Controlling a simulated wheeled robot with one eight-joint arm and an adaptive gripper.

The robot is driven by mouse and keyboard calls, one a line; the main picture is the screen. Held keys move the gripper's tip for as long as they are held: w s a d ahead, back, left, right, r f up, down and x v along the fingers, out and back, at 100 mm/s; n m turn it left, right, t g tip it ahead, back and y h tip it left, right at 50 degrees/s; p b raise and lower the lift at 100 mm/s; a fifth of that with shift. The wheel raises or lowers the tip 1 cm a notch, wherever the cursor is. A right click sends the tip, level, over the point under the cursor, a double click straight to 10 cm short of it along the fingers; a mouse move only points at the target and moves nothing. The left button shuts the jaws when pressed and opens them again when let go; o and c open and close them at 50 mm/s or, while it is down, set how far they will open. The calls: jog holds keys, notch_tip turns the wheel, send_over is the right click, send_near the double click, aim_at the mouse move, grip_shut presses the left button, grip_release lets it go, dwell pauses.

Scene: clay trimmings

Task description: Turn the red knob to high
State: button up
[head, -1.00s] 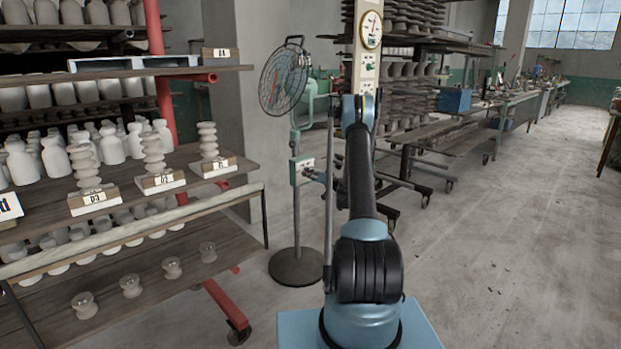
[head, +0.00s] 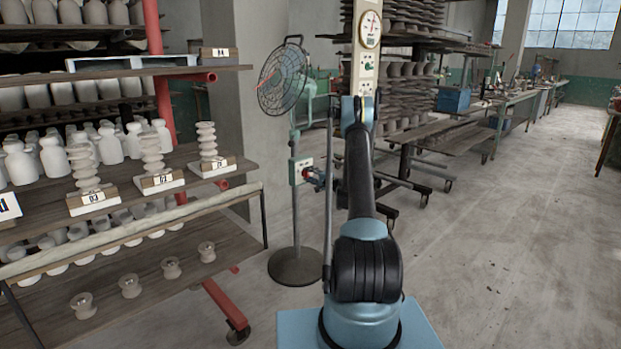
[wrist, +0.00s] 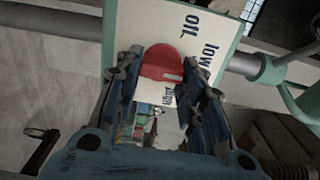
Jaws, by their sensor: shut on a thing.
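The red knob (wrist: 160,62) is on the pale face of a control box (wrist: 130,25) in the wrist view. The face carries the words "off" and "low", and a partly hidden word that looks like "high". The knob's white mark points to the right in the picture, between "low" and the partly hidden word. My gripper (wrist: 160,76) is shut on the knob, one finger on each side. In the head view the control box (head: 294,171) is on the fan's stand, with the knob (head: 306,172) at my gripper (head: 312,176).
The fan (head: 282,78) stands on a round dark base (head: 295,267). Shelves of pottery (head: 140,215) are on the left. A post with a dial (head: 370,30) rises behind my arm.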

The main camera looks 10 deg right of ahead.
jog(key=m, duration=0.4)
jog(key=shift+d+f, duration=0.2)
jog(key=m, duration=0.3)
jog(key=shift+a+f+m, duration=0.1)
jog(key=shift+m, duration=0.2)
jog(key=shift+c, duration=0.2)
jog(key=m, duration=0.5)
jog(key=shift+a+m, duration=0.15)
jog(key=shift+m, duration=0.25)
jog(key=o, duration=1.1)
jog(key=shift+a, duration=0.1)
jog(key=shift+s, duration=0.15)
jog(key=v, duration=1.2)
jog(key=shift+f, duration=0.15)
